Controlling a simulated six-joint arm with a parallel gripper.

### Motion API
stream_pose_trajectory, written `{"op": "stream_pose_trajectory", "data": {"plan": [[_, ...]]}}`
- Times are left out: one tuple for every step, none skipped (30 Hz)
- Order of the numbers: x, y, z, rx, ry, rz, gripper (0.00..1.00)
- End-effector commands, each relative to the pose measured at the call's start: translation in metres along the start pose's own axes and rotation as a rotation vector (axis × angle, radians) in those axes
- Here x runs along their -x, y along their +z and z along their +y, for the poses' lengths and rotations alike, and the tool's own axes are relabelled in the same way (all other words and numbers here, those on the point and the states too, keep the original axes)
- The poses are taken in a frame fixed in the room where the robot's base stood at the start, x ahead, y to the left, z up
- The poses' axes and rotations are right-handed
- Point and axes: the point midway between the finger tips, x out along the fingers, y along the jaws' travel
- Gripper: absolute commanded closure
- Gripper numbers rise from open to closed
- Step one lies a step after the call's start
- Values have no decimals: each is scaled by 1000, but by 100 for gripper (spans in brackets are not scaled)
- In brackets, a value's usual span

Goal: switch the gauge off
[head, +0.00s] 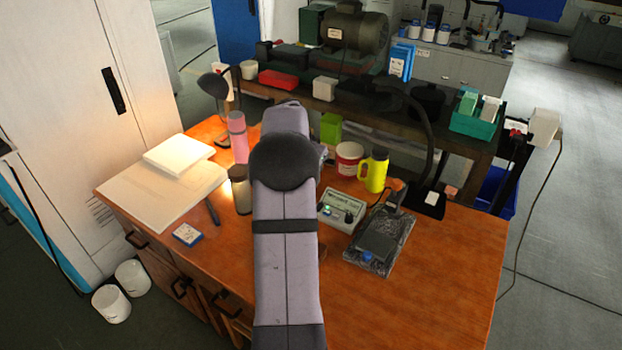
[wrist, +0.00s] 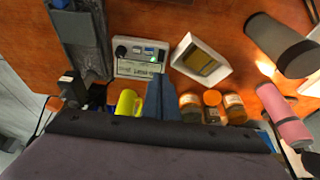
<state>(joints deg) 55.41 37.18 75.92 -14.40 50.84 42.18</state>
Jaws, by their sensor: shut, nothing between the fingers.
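The gauge, a small grey-green box (head: 341,208), stands on the wooden bench right of my arm, which covers part of its surroundings in the head view. A green light shows on its face, with a dark knob near it. In the wrist view the gauge (wrist: 139,69) appears upside down, with the dark knob at left and the lit green-blue spot towards the right. My gripper (wrist: 158,80) is shut and empty, its fingertips over or close to the gauge's lower right edge in that view. I cannot tell whether they touch it. The head view hides my gripper behind the arm.
A dark grey device (head: 375,243) lies right of the gauge. A yellow mug (head: 374,170) and a red-and-white tub (head: 349,158) stand behind it. In the wrist view, a white-framed box (wrist: 201,59) and orange-lidded jars (wrist: 212,106) are close by. The bench's front right is clear.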

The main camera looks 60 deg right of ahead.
Motion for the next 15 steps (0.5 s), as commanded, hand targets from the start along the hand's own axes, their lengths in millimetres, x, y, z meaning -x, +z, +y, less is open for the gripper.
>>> {"op": "stream_pose_trajectory", "data": {"plan": [[0,0,0,0,0,0,100],[0,0,0,0,0,0,100],[0,0,0,0,0,0,100],[-1,0,0,0,0,0,100],[-1,-1,0,-1,0,0,100],[-2,-2,0,-1,0,0,100],[-4,-2,0,-1,0,0,100],[-4,-4,-1,-2,0,1,100],[-5,-5,-1,-2,1,-1,100],[-5,-7,-1,-1,1,-1,100],[-5,-8,-1,-1,2,-2,100],[-5,-10,-1,-2,2,-2,100],[-5,-11,-2,-1,2,-3,100],[-4,-12,-1,-1,3,-4,100],[-3,-13,-2,-1,3,-5,100]]}}
